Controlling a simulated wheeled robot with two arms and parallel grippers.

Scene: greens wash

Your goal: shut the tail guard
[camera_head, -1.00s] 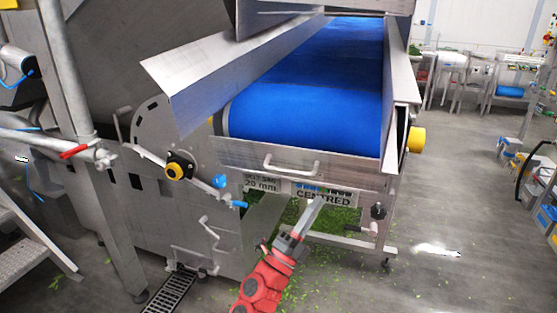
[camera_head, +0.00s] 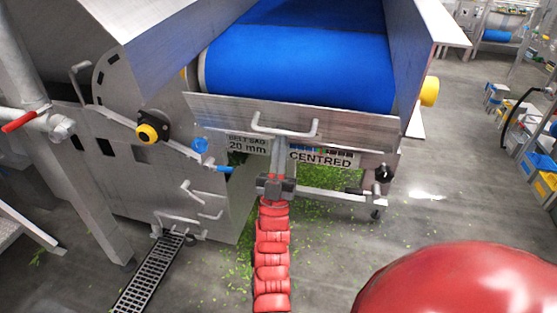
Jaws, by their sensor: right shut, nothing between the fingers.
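The tail guard (camera_head: 350,125) is a grey metal plate across the near end of the blue belt (camera_head: 300,70). Its bar handle (camera_head: 285,132) stands out from its front. I cannot tell whether its lower edge is fully closed. My right gripper (camera_head: 279,146) is shut with nothing between its fingers. It points up at the guard, its tips just below the handle in the picture; I cannot tell if they touch. A black knob (camera_head: 383,172) sits on the frame at the right. My left gripper is not in view.
Signs reading "20 mm" (camera_head: 247,147) and "CENTRED" (camera_head: 322,158) are below the guard. Green leaf scraps lie on the floor under the frame. A yellow roller end (camera_head: 430,91) sticks out at the right. A floor drain (camera_head: 150,275) is at the lower left. Floor at the right is open.

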